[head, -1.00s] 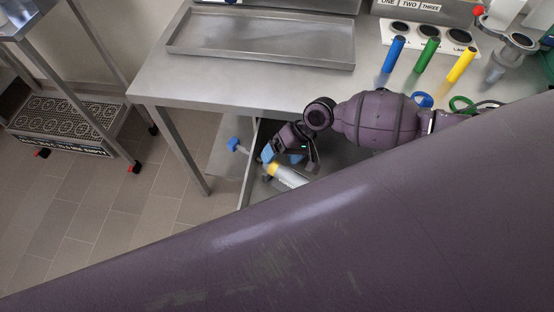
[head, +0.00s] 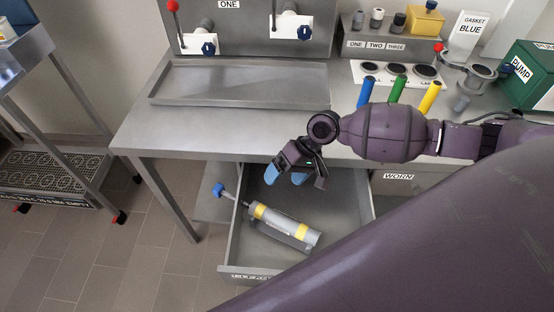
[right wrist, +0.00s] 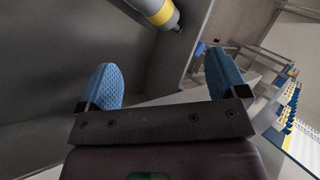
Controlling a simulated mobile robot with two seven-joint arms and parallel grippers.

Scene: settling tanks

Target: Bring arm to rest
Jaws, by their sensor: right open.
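My right gripper (head: 284,181) is open and empty in the head view, above the back part of an open drawer (head: 345,186) under the bench. Its two blue fingertips stand wide apart in the right wrist view (right wrist: 163,85), with nothing between them. A grey cylinder with yellow bands (head: 284,227) and a blue knob at one end lies in the drawer, in front of the gripper and apart from it. Part of it shows at the top of the right wrist view (right wrist: 155,10). My left gripper is not in view.
The steel bench (head: 150,128) stands over the drawer, with a shallow tray (head: 240,98) on it. Blue, green (head: 397,88) and yellow handles stand on the bench behind my right arm. A green pump box (head: 528,78) is at the right. A cart (head: 22,65) stands at the left.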

